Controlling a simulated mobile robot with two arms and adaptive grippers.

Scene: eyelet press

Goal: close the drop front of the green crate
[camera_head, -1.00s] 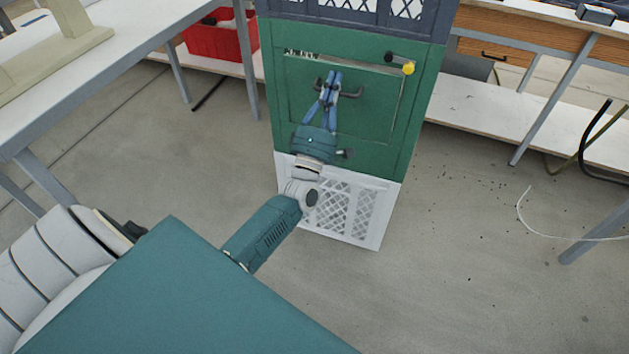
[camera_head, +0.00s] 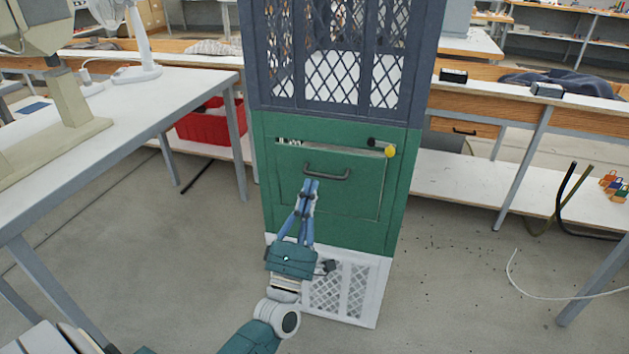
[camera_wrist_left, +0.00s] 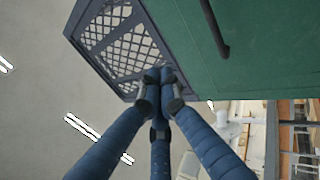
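The green crate (camera_head: 400,200) is the middle one of a stack. Its drop front (camera_head: 350,198) stands close to upright, with a narrow slot along its top edge through which something pale shows at the left. A dark bar handle (camera_head: 327,173) is on the front; it also shows in the wrist view (camera_wrist_left: 215,30). My left gripper (camera_head: 310,184) is before the front, just below and left of the handle. In the wrist view its blue fingers (camera_wrist_left: 160,76) meet at their tips, empty. My right gripper is not in view.
A dark mesh crate (camera_head: 345,105) stands above the green one and a white crate (camera_head: 362,270) below. A table (camera_head: 190,80) stands at the left with a red bin (camera_head: 205,125) behind it. A bench (camera_head: 500,125) is at the right. The floor between is clear.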

